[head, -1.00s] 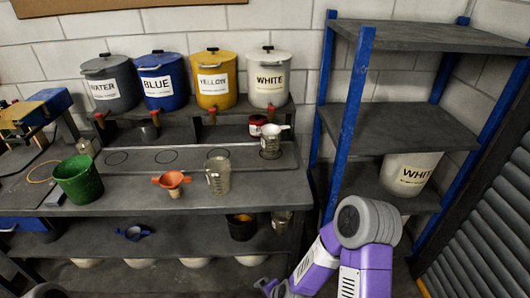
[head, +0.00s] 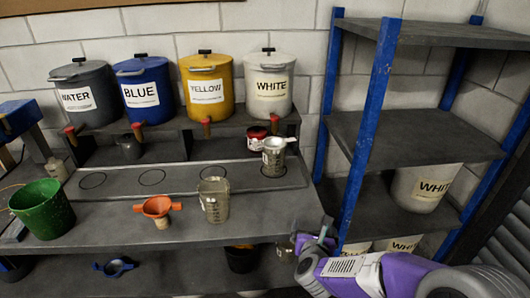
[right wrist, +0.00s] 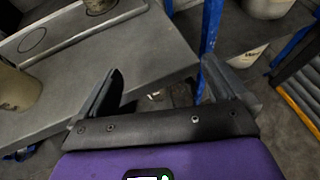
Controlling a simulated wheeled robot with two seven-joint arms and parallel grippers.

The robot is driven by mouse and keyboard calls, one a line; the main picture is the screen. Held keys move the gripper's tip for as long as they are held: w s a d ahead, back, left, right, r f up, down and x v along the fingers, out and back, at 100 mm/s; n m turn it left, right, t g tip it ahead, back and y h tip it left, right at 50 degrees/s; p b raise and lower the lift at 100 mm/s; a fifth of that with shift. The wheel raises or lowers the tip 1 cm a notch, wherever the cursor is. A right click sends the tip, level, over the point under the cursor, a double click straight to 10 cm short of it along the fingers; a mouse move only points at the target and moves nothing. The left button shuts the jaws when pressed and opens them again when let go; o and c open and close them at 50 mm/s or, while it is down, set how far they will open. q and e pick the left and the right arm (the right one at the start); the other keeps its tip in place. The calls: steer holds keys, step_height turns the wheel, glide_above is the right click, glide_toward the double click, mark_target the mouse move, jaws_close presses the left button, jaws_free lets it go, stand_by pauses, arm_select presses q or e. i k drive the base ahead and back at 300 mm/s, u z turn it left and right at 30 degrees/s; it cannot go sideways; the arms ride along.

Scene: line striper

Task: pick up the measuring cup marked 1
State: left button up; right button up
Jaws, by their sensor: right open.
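A clear grey measuring cup (head: 214,200) stands upright on the bench beside the orange funnel; part of it shows at the left of the right wrist view (right wrist: 14,100). A second cup-like vessel (head: 273,158) stands on a marked circle at the right of the raised strip; its base shows in the right wrist view (right wrist: 98,6). I cannot read a 1 on either. My right gripper (head: 312,240) is at the bench's right front corner, right of both cups. Its two fingers are apart and empty in the right wrist view (right wrist: 162,70). My left gripper is not in view.
A green bucket (head: 42,208) and an orange funnel (head: 157,207) stand left on the bench (head: 110,235). Labelled paint tanks line the back. A blue-posted shelf (head: 415,135) rises close on the right. A dark bucket (head: 241,259) sits on the lower shelf.

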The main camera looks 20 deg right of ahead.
mark_target(274, 161)
steer(key=i, duration=1)
